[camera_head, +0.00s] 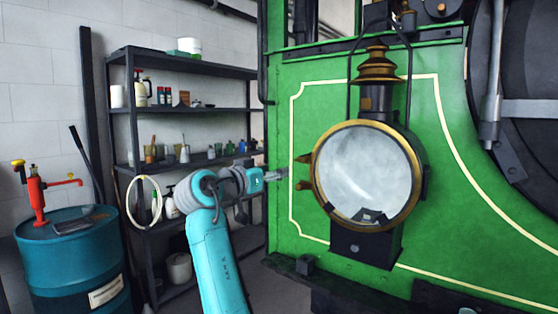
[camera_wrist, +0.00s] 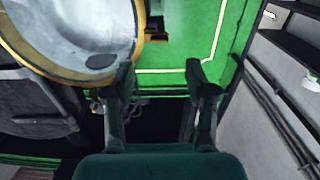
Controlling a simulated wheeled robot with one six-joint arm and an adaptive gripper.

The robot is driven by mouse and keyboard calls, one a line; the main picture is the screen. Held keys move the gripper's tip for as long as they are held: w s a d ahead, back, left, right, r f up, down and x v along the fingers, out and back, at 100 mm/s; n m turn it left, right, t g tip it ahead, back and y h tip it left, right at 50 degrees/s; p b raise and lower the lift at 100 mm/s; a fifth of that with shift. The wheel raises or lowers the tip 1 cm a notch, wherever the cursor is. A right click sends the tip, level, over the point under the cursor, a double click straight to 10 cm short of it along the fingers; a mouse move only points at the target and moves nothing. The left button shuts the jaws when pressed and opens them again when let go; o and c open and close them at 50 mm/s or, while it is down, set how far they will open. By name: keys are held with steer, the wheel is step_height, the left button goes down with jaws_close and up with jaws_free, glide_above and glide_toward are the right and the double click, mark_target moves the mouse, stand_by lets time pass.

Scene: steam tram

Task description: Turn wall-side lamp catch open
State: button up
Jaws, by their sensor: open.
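The lamp (camera_head: 368,172) is a round glass face in a brass rim, mounted on the green tram front. Two small brass fittings stick out from its left, wall-side edge, an upper one (camera_head: 303,159) and a lower one (camera_head: 304,185); I cannot tell which is the catch. My gripper (camera_head: 278,174) is just left of these fittings, apart from them. In the wrist view the lamp (camera_wrist: 75,35) fills the upper left, with a brass piece (camera_wrist: 157,37) at its rim. My gripper (camera_wrist: 164,75) is open there, with nothing between its fingers.
A dark shelf rack (camera_head: 190,110) with bottles and jars stands behind my arm. A blue drum (camera_head: 72,262) with a red pump (camera_head: 37,195) is at the left. The green tram panel (camera_head: 450,215) lies close behind the lamp. A black ledge runs below it.

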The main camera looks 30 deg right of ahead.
mark_target(300, 158)
steer(key=x, duration=0.3)
steer(key=r+x, duration=0.1)
steer(key=x, duration=0.6)
steer(key=shift+d+r, duration=0.2)
steer(key=shift+r, duration=0.1)
jaws_close()
